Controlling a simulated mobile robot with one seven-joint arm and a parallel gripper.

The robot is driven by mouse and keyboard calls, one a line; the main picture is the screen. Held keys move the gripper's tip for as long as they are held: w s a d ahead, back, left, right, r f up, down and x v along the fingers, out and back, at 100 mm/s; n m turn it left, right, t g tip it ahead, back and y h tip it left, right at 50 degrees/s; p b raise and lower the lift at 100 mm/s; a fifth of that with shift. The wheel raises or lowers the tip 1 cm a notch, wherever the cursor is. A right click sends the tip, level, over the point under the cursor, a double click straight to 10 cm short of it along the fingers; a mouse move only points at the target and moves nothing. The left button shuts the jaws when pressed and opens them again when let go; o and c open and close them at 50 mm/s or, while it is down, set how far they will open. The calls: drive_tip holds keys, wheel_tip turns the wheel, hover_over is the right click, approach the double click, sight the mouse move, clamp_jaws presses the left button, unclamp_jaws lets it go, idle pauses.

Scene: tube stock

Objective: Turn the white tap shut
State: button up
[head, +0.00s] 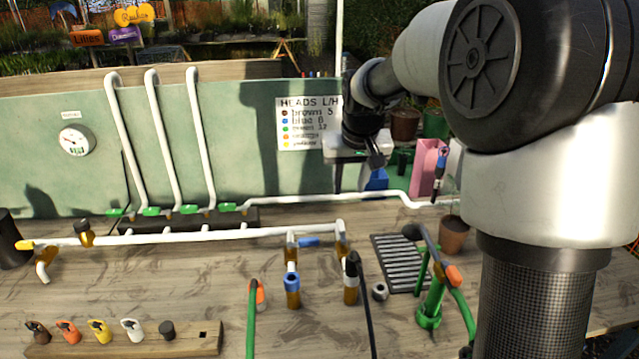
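No tap with a plainly white handle can be made out in the head view. A white hooked piece (132,327) stands in a row of coloured pieces on the wooden strip, but I cannot tell whether it is a tap. A brass fitting with a blue top and white band (292,285) and one with a dark top and pale band (351,280) stand below the white pipe (210,236). My gripper (374,158) hangs dark and small in front of the green back panel, well apart from these fittings. Its fingers are too small and dark to read.
A green stand (430,303) with hoses and a slatted grey tray (398,262) lie right of the fittings. A pink box (428,166) and brown pot (454,234) stand farther right. White riser pipes (163,140) climb the panel. My arm hides the far right. The front-left bench has bare areas.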

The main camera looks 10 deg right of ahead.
sight(341, 224)
drive_tip(key=x, duration=1.8)
drive_tip(key=shift+w+r, duration=0.2)
drive_tip(key=shift+w, duration=0.15)
clamp_jaws()
